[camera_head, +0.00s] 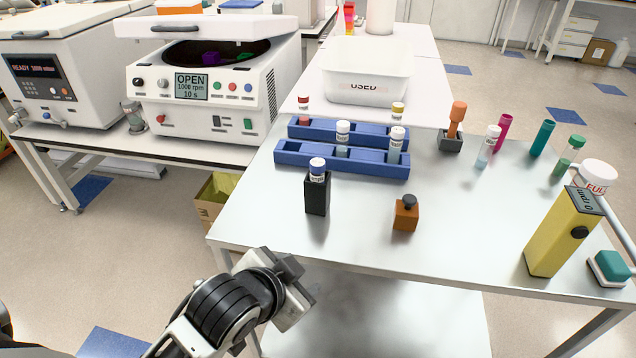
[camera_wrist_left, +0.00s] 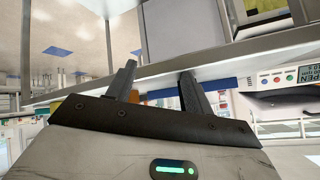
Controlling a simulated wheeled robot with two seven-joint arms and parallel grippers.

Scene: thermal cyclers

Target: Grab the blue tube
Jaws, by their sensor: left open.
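My left gripper (camera_head: 297,287) is low in front of the table's front edge, far from the teal tube. In the left wrist view my left gripper (camera_wrist_left: 158,82) has its two fingers apart with nothing between them. My right gripper is not in view.
Two blue racks (camera_head: 290,157) hold several capped vials. A black holder (camera_head: 317,197) with a vial, an orange block (camera_head: 405,214) and a yellow device (camera_head: 563,233) stand nearer. The table (camera_head: 455,225) is clear in the middle. An open centrifuge (camera_head: 205,95) stands at the left.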

